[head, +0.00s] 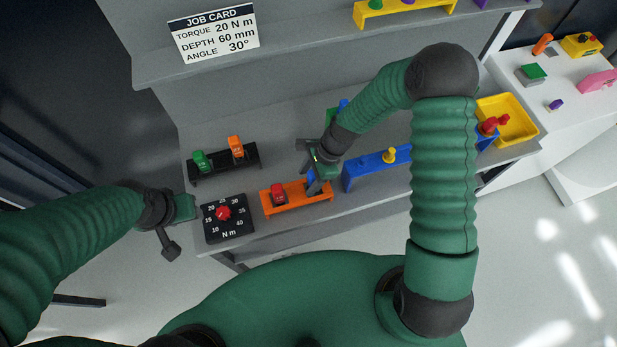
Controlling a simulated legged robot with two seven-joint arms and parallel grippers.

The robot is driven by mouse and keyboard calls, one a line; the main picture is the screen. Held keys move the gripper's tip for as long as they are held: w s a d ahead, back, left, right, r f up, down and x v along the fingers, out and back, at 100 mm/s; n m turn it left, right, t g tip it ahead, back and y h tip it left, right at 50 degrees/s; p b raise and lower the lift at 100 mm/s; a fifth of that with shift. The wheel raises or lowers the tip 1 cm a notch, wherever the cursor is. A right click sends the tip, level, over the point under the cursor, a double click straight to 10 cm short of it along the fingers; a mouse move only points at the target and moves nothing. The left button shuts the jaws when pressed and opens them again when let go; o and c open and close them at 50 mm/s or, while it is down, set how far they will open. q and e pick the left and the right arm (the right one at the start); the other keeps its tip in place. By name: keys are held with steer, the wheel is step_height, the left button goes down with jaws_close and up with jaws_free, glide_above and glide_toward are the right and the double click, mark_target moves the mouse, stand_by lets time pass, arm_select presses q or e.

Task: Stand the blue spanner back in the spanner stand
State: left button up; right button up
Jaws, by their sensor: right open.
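An orange stand (298,204) sits near the front of the bench with a red piece (278,193) upright in its left part. A blue piece (310,177), which looks like the blue spanner, shows at the stand's right end. My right gripper (314,170) is open right at this blue piece, with its fingers partly covering it. Whether the blue piece is fully seated in the stand is hidden. My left gripper (175,226) is beside the bench's left front edge, apart from the stands; its jaw state is unclear.
A black stand (225,168) holds green and orange pieces behind a dial panel (227,217). A blue rack (376,169) with a yellow knob stands to the right. A yellow tray (510,118) holds a red object. A shelf with a job card (213,33) overhangs the back.

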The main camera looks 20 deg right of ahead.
step_height(320, 180, up, 7)
steer(key=p, duration=0.5)
steer(key=shift+f, duration=0.3)
steer(key=shift+d+f+b, duration=0.1)
steer(key=shift+b, duration=0.25)
steer(key=s+d+n+t+h+b, duration=0.2)
steer(key=s+d+n+h+b, duration=0.2)
steer(key=s+d+n+b, duration=0.4)
steer(key=shift+s+d+r+n+t+b, duration=0.15)
steer(key=shift+s+r+n+t+b, duration=0.35)
steer(key=shift+n+b, duration=3.75)
steer(key=shift+s+f+n+p, duration=0.1)
steer(key=shift+s+n+p, duration=0.2)
steer(key=shift+n+p, duration=0.25)
steer(key=shift+w, duration=0.1)
